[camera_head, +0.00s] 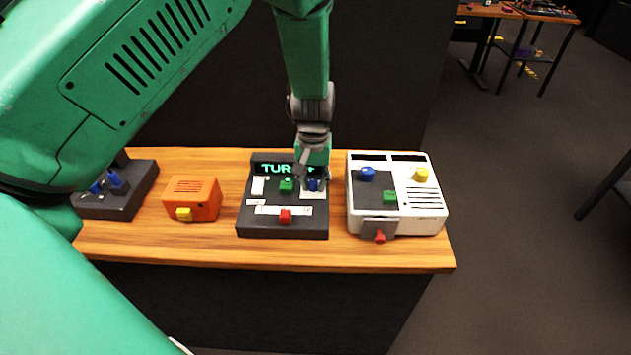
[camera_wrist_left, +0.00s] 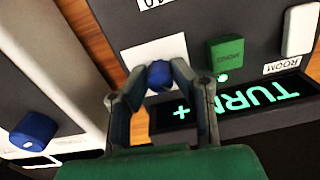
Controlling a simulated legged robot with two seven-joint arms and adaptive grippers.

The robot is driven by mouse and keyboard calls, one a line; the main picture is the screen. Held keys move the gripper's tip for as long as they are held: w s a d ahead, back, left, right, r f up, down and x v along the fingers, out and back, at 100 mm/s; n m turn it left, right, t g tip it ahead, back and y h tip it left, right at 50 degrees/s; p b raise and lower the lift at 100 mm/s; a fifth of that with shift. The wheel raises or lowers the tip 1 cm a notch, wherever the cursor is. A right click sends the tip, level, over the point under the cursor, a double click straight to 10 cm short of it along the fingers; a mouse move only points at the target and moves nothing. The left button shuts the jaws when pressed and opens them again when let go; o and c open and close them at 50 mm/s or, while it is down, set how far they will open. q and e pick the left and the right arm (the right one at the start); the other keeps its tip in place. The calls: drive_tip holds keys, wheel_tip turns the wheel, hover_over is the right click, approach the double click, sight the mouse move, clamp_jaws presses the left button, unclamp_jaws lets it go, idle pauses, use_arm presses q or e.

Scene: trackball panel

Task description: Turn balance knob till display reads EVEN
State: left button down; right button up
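The dark panel (camera_head: 265,229) stands on the wooden table. Its display (camera_head: 287,169) reads "TURN +" in green letters; the same display shows upside down in the left wrist view (camera_wrist_left: 235,104). A blue knob (camera_head: 313,185) sits on a white patch at the panel's right side, taken to be the balance knob; its label is not readable. My left gripper (camera_head: 309,176) points down at this knob. In the left wrist view the two fingers (camera_wrist_left: 160,76) flank the blue knob (camera_wrist_left: 158,73) closely and appear closed on its sides. My right gripper is not in view.
The panel also has a green knob (camera_head: 286,185), a white switch (camera_head: 258,186) and a red slider (camera_head: 286,216). A white device (camera_head: 425,212) stands close on the right, an orange box (camera_head: 193,190) on the left. A dark joystick box (camera_head: 118,204) is farther left.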

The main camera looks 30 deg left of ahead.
use_arm(q)
drive_tip(key=shift+a+m+p, duration=0.1)
drive_tip(key=shift+m+p, duration=0.2)
drive_tip(key=shift+m, duration=0.1)
drive_tip(key=shift+d+r+m+p, duration=0.1)
drive_tip(key=shift+m+p, duration=0.35)
drive_tip(key=shift+m, duration=0.15)
drive_tip(key=shift+d+r+m+p, duration=0.1)
drive_tip(key=shift+m+p, duration=0.3)
drive_tip(key=shift+m, duration=0.2)
drive_tip(key=shift+a+f+m+p, duration=0.1)
drive_tip(key=shift+m+p, duration=0.35)
drive_tip(key=shift+m, duration=0.65)
drive_tip(key=shift+w+m+p, duration=0.1)
drive_tip(key=shift+m+p, duration=0.25)
drive_tip(key=shift+m, duration=0.45)
drive_tip(key=c, duration=1.4)
unclamp_jaws()
drive_tip(key=shift+f, duration=0.1)
drive_tip(key=shift+o, duration=0.2)
